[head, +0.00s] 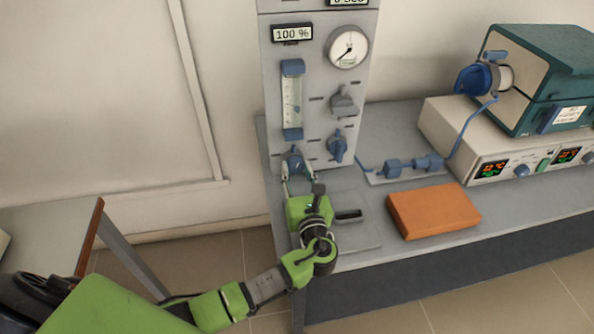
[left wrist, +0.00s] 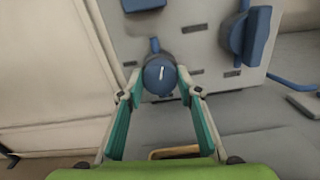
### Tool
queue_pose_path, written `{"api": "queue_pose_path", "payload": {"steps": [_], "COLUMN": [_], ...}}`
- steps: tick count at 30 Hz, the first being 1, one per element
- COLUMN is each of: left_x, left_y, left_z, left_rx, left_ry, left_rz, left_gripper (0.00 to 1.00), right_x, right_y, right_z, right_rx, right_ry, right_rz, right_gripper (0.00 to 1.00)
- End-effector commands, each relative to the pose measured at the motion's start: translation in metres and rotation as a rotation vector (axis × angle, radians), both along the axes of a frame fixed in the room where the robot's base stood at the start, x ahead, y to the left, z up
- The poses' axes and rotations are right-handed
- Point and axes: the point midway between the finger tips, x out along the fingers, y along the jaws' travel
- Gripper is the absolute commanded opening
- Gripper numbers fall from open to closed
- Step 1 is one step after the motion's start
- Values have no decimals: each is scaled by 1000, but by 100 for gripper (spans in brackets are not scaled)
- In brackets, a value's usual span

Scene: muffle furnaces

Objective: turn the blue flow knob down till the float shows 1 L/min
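The blue flow knob (head: 294,158) sits at the foot of the flow tube on the grey panel. In the left wrist view, its round face (left wrist: 160,77) carries a short white mark, nearly upright. The clear flow tube (head: 292,104) stands above it between blue end blocks; its float and scale are too small to read. My left gripper (head: 299,182) reaches the knob from the front. Its two fingers (left wrist: 160,84) stand one on each side of the knob, very close; I cannot tell whether they press on it. My right gripper is not in view.
A blue knob (head: 338,146) and a grey knob (head: 343,100) are just right. A display (head: 292,34) reads 100 %, beside a round gauge (head: 347,47). An orange block (head: 433,210) lies on the bench; a furnace (head: 547,75) stands at the right.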

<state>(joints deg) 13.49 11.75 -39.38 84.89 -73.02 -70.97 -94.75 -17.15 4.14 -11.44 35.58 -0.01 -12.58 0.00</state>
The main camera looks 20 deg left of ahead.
Motion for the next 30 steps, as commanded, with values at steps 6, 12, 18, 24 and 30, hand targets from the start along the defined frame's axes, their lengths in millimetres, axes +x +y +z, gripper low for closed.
{"api": "queue_pose_path", "payload": {"steps": [6, 12, 18, 24, 30], "left_x": [0, 0, 0, 1, 1], "left_y": [0, 0, 0, -1, -1], "left_z": [1, 5, 6, 5, 4], "left_rx": [8, 62, 169, 281, 368], "left_ry": [5, 42, 114, 190, 247], "left_rz": [1, 1, 1, 1, 1], "left_gripper": [11, 11, 11, 11, 11], "right_x": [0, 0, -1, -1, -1], "right_y": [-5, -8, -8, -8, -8], "right_z": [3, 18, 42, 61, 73], "right_rx": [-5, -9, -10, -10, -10], "right_ry": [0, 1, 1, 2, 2], "right_rz": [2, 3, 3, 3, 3], "right_gripper": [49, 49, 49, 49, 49]}}
